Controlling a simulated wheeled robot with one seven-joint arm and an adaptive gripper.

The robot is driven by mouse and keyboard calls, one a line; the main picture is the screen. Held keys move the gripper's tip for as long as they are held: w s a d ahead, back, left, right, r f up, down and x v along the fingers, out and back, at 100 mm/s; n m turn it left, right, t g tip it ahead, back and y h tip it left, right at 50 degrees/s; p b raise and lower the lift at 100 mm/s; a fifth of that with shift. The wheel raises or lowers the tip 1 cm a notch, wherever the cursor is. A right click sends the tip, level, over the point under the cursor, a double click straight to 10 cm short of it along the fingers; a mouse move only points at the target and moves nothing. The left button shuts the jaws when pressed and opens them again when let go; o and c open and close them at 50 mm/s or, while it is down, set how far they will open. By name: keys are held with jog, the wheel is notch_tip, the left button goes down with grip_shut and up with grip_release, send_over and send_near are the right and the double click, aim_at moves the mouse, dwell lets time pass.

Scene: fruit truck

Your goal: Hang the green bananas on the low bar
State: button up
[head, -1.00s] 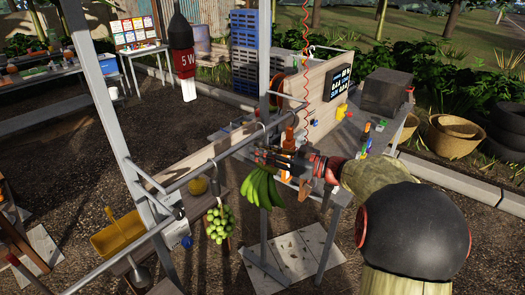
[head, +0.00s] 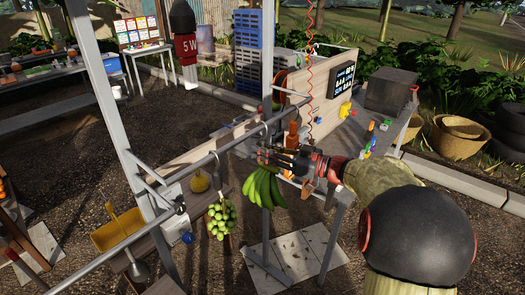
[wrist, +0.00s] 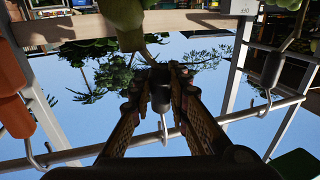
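The green bananas (head: 264,188) hang below my gripper (head: 272,157) in the head view, under the low bar (head: 199,165). My gripper is closed around the dark holder (wrist: 160,88) at the top of the bunch; the wrist view shows one finger on each side of it. Part of the bunch (wrist: 128,22) shows at the top of the wrist view. A thin metal hook (wrist: 163,128) extends from the holder and overlaps the bar (wrist: 90,151) there. I cannot tell whether the hook rests on the bar or is only beside it.
A bunch of round green fruit (head: 222,221) hangs on the same bar to the left. Orange produce (head: 292,140) hangs close on the right. A grey post (head: 103,95) stands at left, and a wooden panel (head: 315,85) with a dark board is behind.

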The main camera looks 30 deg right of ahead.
jog(key=o, duration=0.5)
jog(key=shift+f, duration=0.1)
jog(key=v, duration=1.2)
